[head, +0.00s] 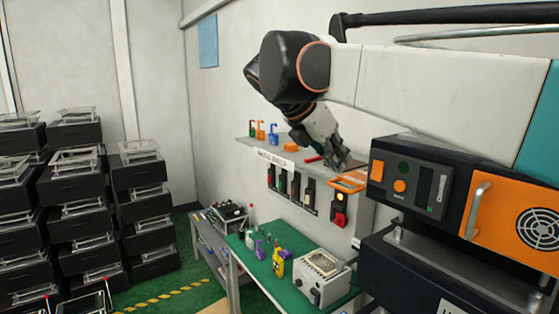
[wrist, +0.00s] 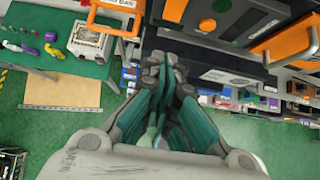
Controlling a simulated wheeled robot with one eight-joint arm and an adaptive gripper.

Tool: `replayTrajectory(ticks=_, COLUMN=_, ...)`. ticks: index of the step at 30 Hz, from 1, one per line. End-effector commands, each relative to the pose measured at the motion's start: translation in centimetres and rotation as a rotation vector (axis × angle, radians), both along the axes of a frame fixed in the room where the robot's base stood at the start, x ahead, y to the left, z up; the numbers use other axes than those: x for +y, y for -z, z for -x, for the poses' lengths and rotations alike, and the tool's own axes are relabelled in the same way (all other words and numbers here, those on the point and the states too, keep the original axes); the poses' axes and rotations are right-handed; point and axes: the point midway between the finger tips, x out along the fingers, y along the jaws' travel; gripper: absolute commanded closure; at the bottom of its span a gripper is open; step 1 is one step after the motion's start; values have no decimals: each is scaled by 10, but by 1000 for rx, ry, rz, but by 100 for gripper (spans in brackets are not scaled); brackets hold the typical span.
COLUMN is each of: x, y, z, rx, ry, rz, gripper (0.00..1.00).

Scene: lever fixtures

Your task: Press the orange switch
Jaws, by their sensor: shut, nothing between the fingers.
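A round orange switch (head: 399,185) sits on the black front panel of a machine at the right of the head view. A dark green round part (head: 404,167) is just above it. My gripper (head: 338,160) is to the left of this panel and a little higher in the picture, apart from the switch. In the wrist view my gripper (wrist: 165,70) has its fingers together, with nothing held. The machine's dark body (wrist: 238,35) is at the upper right there.
A shelf (head: 262,150) with padlocks hangs on the wall behind my gripper. A green-topped table (head: 262,277) with tools and a white box (head: 322,278) stands below. Black crates (head: 70,190) are stacked at the left. The machine has an orange door (head: 500,215) with a handle.

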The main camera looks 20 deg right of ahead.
Motion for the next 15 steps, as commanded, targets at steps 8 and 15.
replayTrajectory(ticks=8, x=-33, y=39, z=-1, rx=0, ry=-6, rz=-1, gripper=100)
replayTrajectory(ticks=15, x=-65, y=58, z=-13, rx=-1, ry=-4, rz=-1, gripper=100)
